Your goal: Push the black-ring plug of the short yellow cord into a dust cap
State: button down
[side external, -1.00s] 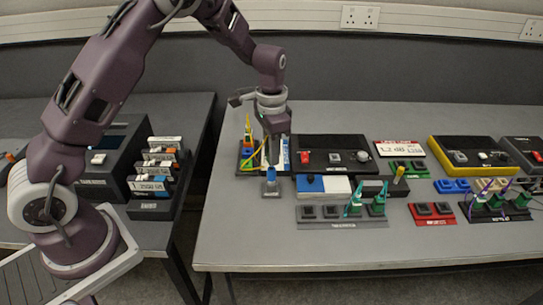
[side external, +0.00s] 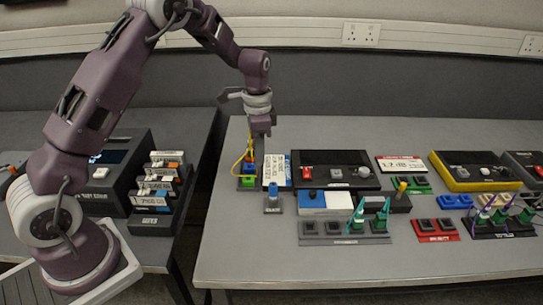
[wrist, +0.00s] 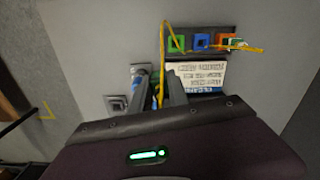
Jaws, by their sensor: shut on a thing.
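The short yellow cord (side external: 239,160) loops beside the coloured sockets at the back left of the table. In the wrist view the cord (wrist: 163,50) rises from between my fingers, bends at the top and runs right to the red-orange socket (wrist: 228,40). My gripper (side external: 262,135) is above the table near these sockets; in the wrist view my gripper (wrist: 167,90) is shut on the cord's end. The fingers hide the plug, so its black ring does not show. No dust cap can be identified for certain.
Green (wrist: 177,44) and blue (wrist: 201,40) sockets stand in the same row. A white label card (side external: 274,171) lies beside them. A small grey block with a blue top (side external: 272,201) stands in front. Dark square sockets (side external: 320,227) are to the right. The front table is clear.

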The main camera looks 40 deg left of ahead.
jog(key=shift+a+f+m, duration=0.35)
jog(key=shift+a+f, duration=0.55)
jog(key=shift+f, duration=0.35)
jog(key=shift+a+f+m, duration=0.3)
jog(key=shift+a+f, duration=0.55)
jog(key=shift+f, duration=0.45)
jog(key=shift+a+f+m, duration=0.35)
jog(key=shift+a+f, duration=0.55)
jog(key=shift+f, duration=0.35)
jog(key=shift+f, duration=0.8)
jog(key=c, duration=1.2)
grip_release()
jog(key=shift+r, duration=2.5)
